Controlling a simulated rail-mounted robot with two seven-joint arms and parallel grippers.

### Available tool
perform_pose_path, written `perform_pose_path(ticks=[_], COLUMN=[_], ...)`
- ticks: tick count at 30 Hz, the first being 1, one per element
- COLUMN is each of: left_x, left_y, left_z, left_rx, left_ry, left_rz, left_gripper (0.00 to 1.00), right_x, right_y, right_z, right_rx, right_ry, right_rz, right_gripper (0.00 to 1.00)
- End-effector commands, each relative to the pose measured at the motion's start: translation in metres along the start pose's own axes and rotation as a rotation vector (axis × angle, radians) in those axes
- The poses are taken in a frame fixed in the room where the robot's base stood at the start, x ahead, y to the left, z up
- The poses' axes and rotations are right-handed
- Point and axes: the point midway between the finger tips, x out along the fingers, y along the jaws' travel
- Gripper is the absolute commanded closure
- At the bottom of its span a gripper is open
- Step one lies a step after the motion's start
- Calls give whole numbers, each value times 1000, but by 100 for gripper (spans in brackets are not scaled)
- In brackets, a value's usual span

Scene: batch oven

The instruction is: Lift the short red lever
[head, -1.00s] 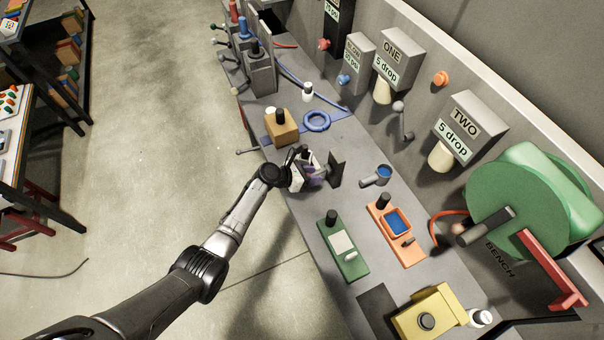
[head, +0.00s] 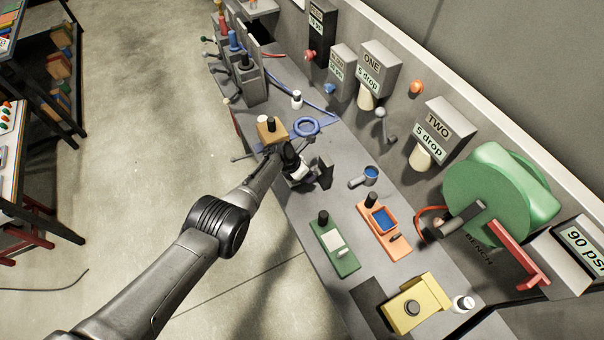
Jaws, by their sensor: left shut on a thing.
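My left gripper (head: 295,168) is over the middle of the grey bench, beside an upright dark plate (head: 325,172). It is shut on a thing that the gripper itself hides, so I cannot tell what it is. A red upright handle (head: 222,22) stands at the far end of the bench, in a row with a blue and a black one, well away from the gripper. A dark red piece (head: 236,116) shows at the bench's left edge. I cannot tell which of these is the short red lever. My right gripper is not in view.
A tan block with a black knob (head: 271,128) and a blue ring (head: 307,126) are just beyond the gripper. Green (head: 334,246) and orange (head: 383,229) fixtures stand nearer. A green wheel with a red bar (head: 515,252) is at right. Open floor lies left.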

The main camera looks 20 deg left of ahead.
Motion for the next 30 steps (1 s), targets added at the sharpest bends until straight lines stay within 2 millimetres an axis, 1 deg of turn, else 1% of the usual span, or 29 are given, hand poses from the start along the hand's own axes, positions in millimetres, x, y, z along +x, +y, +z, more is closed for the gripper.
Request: perform_pose_path(ticks=[15, 16, 22, 30], left_x=[-2, -2, -2, -2], left_y=[-1, -1, 0, 0], left_z=[2, 2, 2, 1], left_rx=[1, 1, 0, 0], left_ry=[16, 16, 16, 16], left_rz=[3, 3, 3, 4], left_gripper=[100, 61, 42, 41], right_x=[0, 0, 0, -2], right_y=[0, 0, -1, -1], right_z=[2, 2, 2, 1], right_rx=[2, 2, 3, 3], right_ry=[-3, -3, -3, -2], right_rz=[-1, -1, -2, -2], right_gripper=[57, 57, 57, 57])
